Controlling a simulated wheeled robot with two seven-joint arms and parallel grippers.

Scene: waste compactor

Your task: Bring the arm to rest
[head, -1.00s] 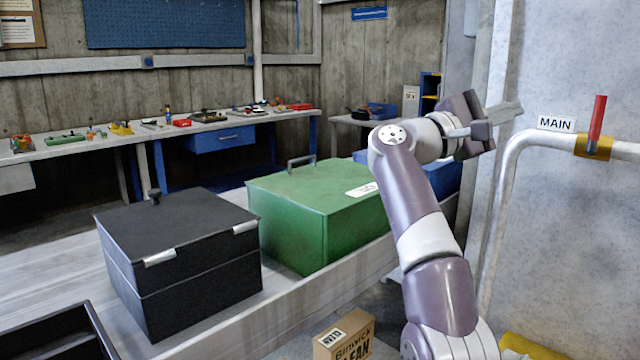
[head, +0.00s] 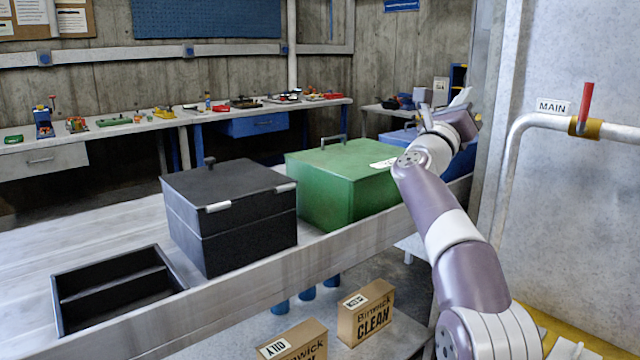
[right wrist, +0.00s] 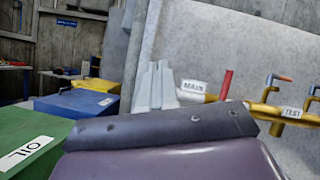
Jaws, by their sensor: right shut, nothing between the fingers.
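My right arm reaches up from the lower right in the head view. My right gripper (head: 461,97) is raised in the air by the blue bin (head: 400,139) at the far end of the counter, left of the grey wall panel. Its fingers are together with nothing between them; they also show shut in the right wrist view (right wrist: 155,86). My left gripper is not in view.
A green lidded bin (head: 330,175), a black lidded bin (head: 235,210) and an open black tray (head: 165,265) line the counter. A pipe (head: 515,150) with a red-handled valve (head: 586,105) runs along the panel, near the MAIN label (head: 553,106). Boxes (head: 366,312) stand below.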

